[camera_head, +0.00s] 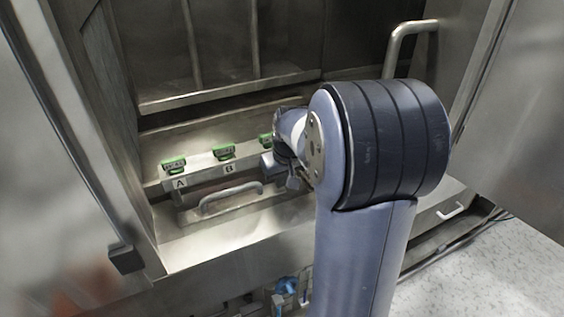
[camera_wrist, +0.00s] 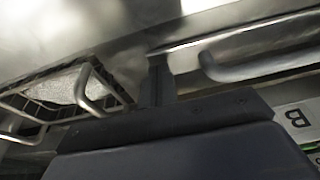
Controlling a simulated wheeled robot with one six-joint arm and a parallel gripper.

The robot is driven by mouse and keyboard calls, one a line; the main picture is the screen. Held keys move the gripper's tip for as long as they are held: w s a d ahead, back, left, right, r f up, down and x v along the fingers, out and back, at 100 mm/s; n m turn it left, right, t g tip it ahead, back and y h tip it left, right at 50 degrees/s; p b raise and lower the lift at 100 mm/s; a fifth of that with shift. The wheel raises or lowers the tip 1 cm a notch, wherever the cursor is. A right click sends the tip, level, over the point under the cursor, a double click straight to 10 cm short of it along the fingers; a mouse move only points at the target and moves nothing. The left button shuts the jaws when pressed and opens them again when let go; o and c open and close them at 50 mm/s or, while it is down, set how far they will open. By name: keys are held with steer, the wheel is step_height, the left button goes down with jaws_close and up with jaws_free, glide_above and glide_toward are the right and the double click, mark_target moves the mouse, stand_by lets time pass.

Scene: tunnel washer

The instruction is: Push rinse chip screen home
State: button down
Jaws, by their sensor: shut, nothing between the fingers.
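A wire-framed screen (camera_wrist: 62,92) with pale mesh and thin bent handles shows at the left of the wrist view, partly out of its opening. I take it for the rinse chip screen, but no label on it is readable. In the head view, my arm hides most of that area. My gripper (camera_wrist: 157,72) is shut and empty, with its dark fingers between the screen and a long bar handle (camera_wrist: 260,58). The same bar handle (camera_head: 230,197) shows in the head view, left of my gripper (camera_head: 294,183). I cannot tell whether the fingers touch anything.
Green-topped fittings labelled A (camera_head: 174,165) and B (camera_head: 224,152) sit on the ledge, with a third partly behind my arm. Steel doors (camera_head: 45,180) flank the opening. A small white handle (camera_head: 451,211) is right of my arm. Blue fittings (camera_head: 286,285) show below.

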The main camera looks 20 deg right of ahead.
steer(key=w+p+v, duration=0.1)
steer(key=v, duration=1.2)
steer(key=shift+r, duration=0.25)
steer(key=shift+f, duration=0.15)
steer(key=x, duration=0.4)
steer(key=b+x, duration=0.1)
steer(key=x, duration=0.6)
steer(key=shift+s+f, duration=0.15)
steer(key=shift+f, duration=0.3)
steer(key=shift+f+b, duration=0.8)
steer(key=shift+f, duration=0.05)
